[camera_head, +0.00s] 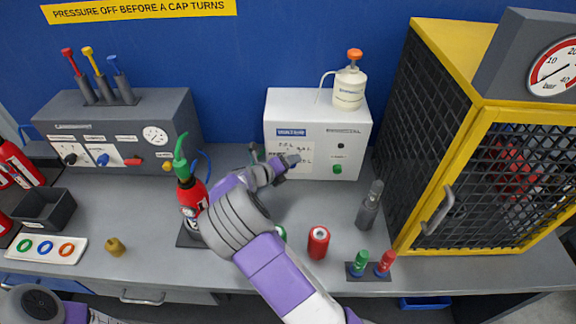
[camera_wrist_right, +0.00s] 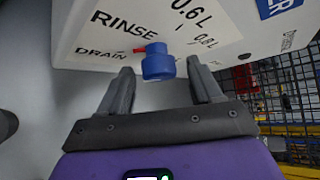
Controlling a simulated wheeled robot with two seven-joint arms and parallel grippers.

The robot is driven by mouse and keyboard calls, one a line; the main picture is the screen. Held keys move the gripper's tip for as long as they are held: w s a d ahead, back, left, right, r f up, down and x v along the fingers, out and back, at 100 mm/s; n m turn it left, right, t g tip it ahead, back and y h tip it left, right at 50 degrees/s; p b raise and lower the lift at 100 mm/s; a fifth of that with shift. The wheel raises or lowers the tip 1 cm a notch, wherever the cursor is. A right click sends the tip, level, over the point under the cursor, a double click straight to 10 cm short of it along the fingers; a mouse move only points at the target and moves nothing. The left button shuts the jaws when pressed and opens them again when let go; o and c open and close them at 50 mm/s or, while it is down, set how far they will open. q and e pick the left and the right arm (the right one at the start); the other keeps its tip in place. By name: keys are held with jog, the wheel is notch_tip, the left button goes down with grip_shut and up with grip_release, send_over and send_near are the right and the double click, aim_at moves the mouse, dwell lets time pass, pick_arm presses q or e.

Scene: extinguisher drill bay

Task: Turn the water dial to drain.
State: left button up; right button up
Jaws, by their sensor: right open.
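The water dial is a blue knob (camera_wrist_right: 158,64) on the white box (camera_head: 350,165), seen up close in the right wrist view. Its red pointer (camera_wrist_right: 139,50) points left, toward the end of the printed word DRAIN and below the word RINSE. My right gripper (camera_wrist_right: 160,68) is open, with one finger on each side of the knob and gaps showing between. In the head view my right gripper (camera_head: 284,164) is at the lower left of the white box's front, and it and the arm hide the dial. My left gripper is out of view.
A pump bottle (camera_head: 349,87) stands on the white box. A red extinguisher (camera_head: 191,197) stands left of my right arm, and a red can (camera_head: 318,242) right of it. A yellow-framed mesh cage (camera_head: 440,190) fills the right. A grey control box (camera_head: 115,125) stands back left.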

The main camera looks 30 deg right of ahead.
jog(key=v, duration=0.7)
jog(key=shift+a+p, duration=0.2)
jog(key=shift+p, duration=0.15)
jog(key=shift+s+r, duration=0.1)
jog(key=shift+r, duration=0.05)
